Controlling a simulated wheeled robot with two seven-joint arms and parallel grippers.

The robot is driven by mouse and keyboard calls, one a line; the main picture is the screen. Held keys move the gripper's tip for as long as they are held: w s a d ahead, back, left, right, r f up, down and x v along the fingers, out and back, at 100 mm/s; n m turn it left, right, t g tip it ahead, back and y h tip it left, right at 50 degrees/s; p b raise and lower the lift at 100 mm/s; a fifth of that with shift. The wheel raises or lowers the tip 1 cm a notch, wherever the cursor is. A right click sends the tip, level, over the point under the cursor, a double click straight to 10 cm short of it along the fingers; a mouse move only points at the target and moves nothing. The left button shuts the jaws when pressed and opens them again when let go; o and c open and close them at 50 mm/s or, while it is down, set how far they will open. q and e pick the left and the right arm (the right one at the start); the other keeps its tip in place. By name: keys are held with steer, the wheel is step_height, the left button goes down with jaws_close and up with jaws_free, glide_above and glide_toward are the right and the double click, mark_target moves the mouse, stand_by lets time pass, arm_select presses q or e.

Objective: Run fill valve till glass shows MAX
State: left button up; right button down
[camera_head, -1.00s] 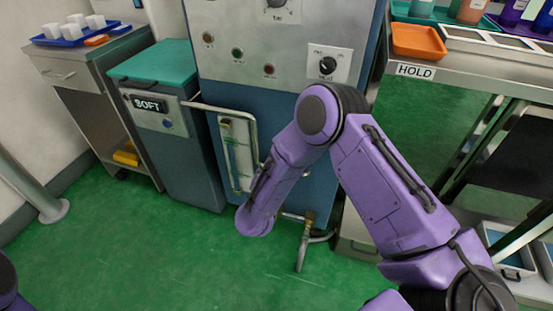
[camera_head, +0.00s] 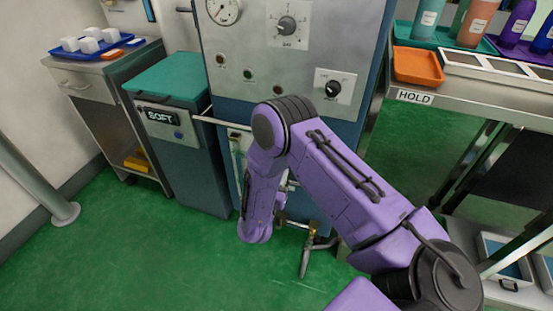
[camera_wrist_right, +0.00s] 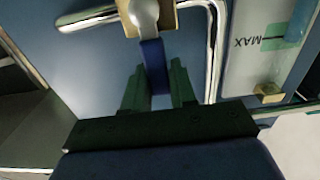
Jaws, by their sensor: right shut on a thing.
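In the right wrist view my right gripper (camera_wrist_right: 158,84) is shut on the blue valve lever (camera_wrist_right: 152,62), which sits between its dark fingers. The lever joins a rounded metal and brass valve body (camera_wrist_right: 145,14) at the top. The sight glass (camera_wrist_right: 299,22) is at the right, with its MAX label (camera_wrist_right: 257,41) upside down. Blue in the glass ends close to the green MAX mark; the exact level is hard to tell. In the head view my right arm covers the gripper, lever and most of the glass panel (camera_head: 237,146). My left gripper is out of view.
The filling machine (camera_head: 268,70) has a round gauge (camera_head: 223,10) and knobs. A SOFT cabinet (camera_head: 170,150) stands at its left. A metal pipe (camera_head: 307,250) runs low near the floor. The HOLD bench (camera_head: 460,100) is at the right. Green floor in front is open.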

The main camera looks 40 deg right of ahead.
steer(key=c, duration=1)
jaws_free()
steer(key=shift+a, duration=0.1)
steer(key=p+v, duration=0.1)
steer(key=v, duration=0.9)
steer(key=shift+s+a, duration=0.2)
steer(key=shift+f, duration=0.1)
